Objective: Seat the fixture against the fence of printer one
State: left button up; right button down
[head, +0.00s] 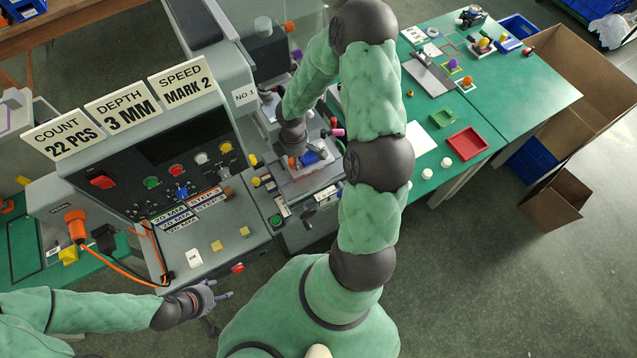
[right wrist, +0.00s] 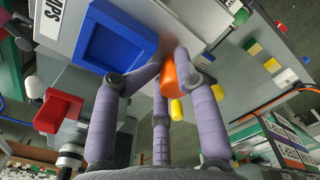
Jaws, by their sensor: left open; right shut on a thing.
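The fixture is a grey plate (right wrist: 182,18) with a blue square nest (right wrist: 115,38) and an orange knob (right wrist: 182,75). In the head view its blue nest (head: 316,155) shows on the bed of printer one, marked NO.1 (head: 245,95). My right gripper (right wrist: 165,85) has its fingers closed around the orange knob. In the head view my right arm partly covers the printer bed, and I cannot tell whether the fixture touches the fence. My left gripper (head: 217,297) is open and empty, in front of the control console.
The console (head: 165,140) with buttons and signs stands left of the bed. A red block (right wrist: 58,108) is beside the fixture in the wrist view. A green table (head: 530,95) at right holds a red tray (head: 466,142), white cups and other parts. Open cardboard boxes stand on the floor at right.

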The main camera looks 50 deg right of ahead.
dwell(0.3)
jog(key=shift+w+d+r+n+p, duration=0.1)
jog(key=shift+w+d+n+p, duration=0.15)
jog(key=shift+w+p, duration=0.3)
jog(key=shift+w+d+r+n+p, duration=0.1)
jog(key=shift+w+d+n+p, duration=0.1)
jog(key=shift+w+p, duration=0.35)
jog(key=shift+f+b, duration=1.6)
jog(key=shift+f, duration=0.1)
jog(key=shift+f+b, duration=1)
jog(key=shift+b, duration=0.1)
jog(key=c, duration=0.7)
grip_release()
jog(key=shift+c, duration=0.2)
jog(key=shift+s, duration=0.1)
notch_tip(320, 180, up, 12)
